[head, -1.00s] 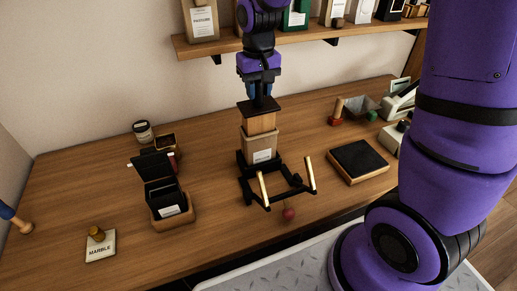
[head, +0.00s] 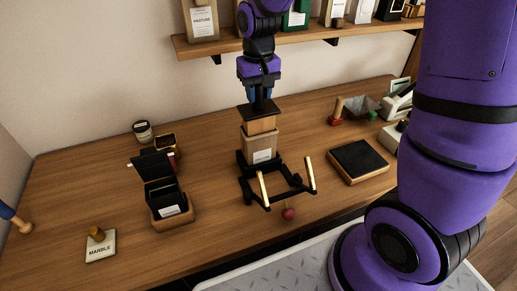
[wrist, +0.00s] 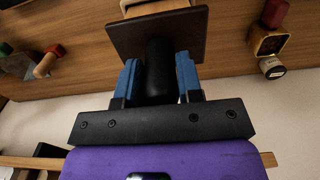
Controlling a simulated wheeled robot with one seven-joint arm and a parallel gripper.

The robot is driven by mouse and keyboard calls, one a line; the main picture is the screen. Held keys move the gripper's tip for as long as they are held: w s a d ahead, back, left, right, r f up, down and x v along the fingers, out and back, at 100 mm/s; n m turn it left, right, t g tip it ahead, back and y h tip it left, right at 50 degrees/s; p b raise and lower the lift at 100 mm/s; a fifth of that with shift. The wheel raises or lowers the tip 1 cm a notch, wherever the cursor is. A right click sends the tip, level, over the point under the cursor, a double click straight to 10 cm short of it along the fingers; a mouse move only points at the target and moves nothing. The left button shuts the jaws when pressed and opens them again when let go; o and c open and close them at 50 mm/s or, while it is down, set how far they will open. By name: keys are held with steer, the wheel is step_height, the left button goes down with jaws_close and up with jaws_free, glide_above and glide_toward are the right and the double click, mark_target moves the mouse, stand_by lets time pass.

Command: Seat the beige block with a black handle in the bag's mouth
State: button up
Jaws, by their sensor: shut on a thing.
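The beige block (head: 262,125) has a dark square plate on top and a black handle, which shows in the wrist view (wrist: 160,70). My gripper (head: 259,92) is shut on the black handle, with blue fingers on both sides of it. The block stands upright at the top of the tan paper bag (head: 260,148); its lower part is hidden by the bag. How deep it sits inside the mouth cannot be told. The bag has a white label and stands in a black stand (head: 250,180) with two pale wooden handles in front.
A black-lidded box (head: 173,212) stands to the left, with a marble sign block (head: 100,245) further left. A black-topped pad (head: 358,160) lies to the right. A shelf with bags (head: 290,36) runs behind my arm.

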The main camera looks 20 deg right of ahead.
mark_target(258, 110)
steer(key=shift+f, duration=2.95)
stand_by(2.9)
steer(key=o, duration=1.1)
steer(key=shift+r, duration=0.1)
step_height(258, 110, up, 11)
steer(key=shift+f, duration=0.2)
